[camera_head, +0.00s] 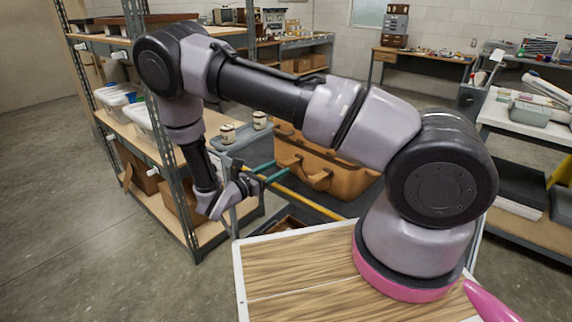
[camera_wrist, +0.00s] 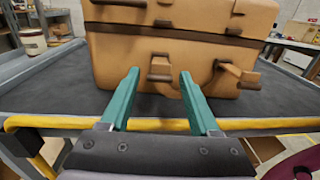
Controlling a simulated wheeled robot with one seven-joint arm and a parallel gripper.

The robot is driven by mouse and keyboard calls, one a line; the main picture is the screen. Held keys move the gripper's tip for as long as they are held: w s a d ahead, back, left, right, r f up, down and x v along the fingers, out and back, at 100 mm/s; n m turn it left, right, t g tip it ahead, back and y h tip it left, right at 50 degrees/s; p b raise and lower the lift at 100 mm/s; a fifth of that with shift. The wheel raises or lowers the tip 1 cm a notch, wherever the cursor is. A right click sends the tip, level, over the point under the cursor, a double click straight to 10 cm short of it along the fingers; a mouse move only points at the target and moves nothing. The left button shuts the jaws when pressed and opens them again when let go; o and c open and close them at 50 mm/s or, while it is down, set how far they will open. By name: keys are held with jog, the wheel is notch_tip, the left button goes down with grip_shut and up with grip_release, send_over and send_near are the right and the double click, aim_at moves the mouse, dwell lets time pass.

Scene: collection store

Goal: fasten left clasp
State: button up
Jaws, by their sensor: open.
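A tan case (camera_head: 345,185) with a dark band stands on a dark grey surface, and its front fills the upper wrist view (camera_wrist: 120,62). The left clasp (camera_wrist: 160,68) is on the front of the case, below a dark catch piece (camera_wrist: 162,23) at the band; the two look apart. A handle (camera_wrist: 216,76) sits right of this clasp, and another clasp (camera_wrist: 249,80) is near the right end. My gripper (camera_wrist: 160,76) is open and empty, with its teal fingers either side of the left clasp in the picture. Contact cannot be told.
A yellow bar (camera_wrist: 60,122) edges the dark surface and passes under my gripper. Jars (camera_head: 228,133) stand left of the case. A metal shelf unit (camera_head: 175,150) with tubs and boxes is to the left. A workbench (camera_head: 500,110) stands at the right.

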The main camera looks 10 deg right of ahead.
aim_at(289, 162)
jog(key=shift+x, duration=2.35)
grip_shut()
